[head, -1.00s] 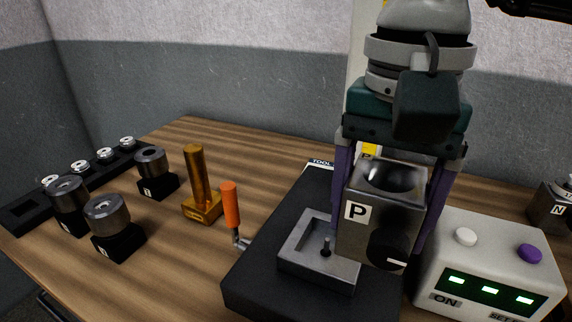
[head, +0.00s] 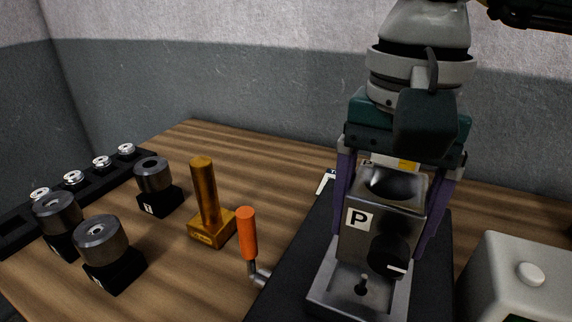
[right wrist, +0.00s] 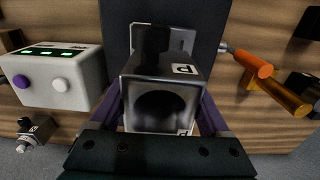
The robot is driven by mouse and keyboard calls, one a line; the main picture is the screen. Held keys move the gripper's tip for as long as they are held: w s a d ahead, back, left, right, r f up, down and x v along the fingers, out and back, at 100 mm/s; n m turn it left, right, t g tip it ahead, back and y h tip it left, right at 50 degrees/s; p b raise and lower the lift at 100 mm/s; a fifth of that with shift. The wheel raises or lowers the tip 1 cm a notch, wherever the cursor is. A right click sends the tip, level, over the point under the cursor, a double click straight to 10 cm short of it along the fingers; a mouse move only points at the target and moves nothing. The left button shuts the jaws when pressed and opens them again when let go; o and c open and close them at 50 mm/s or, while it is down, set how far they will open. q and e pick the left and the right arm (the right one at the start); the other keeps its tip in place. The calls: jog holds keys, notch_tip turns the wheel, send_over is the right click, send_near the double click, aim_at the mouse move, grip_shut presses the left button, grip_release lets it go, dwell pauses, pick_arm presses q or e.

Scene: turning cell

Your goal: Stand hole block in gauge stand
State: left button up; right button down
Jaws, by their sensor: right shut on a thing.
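The hole block (head: 384,214) is a grey metal block marked P, with a round bore in its top and a black knob on its front. My right gripper (head: 392,220) is shut on it, one purple finger on each side. The gauge stand (head: 318,300) is a shallow metal tray with a small pin, on a black base. The block is upright at the tray's back part; I cannot tell if it touches the floor. In the right wrist view the block (right wrist: 160,95) sits between the fingers, with the stand (right wrist: 180,35) beyond it. My left gripper is not in view.
An orange-handled lever (head: 247,233) and a brass post (head: 205,195) stand left of the stand. Several dark cylinders on black blocks, such as one nearby (head: 101,240), stand farther left. A white button box (head: 515,280) stands close on the right.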

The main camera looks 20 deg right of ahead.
aim_at(365, 275)
jog(key=shift+w+f+b, duration=0.1)
jog(key=shift+f+b, duration=1.1)
jog(key=shift+f, duration=0.7)
jog(key=shift+f+b, duration=0.25)
jog(key=shift+b, duration=0.2)
jog(key=shift+f+b, duration=0.9)
jog(key=shift+b, duration=0.4)
jog(key=shift+d+f, duration=0.1)
jog(key=shift+f, duration=0.1)
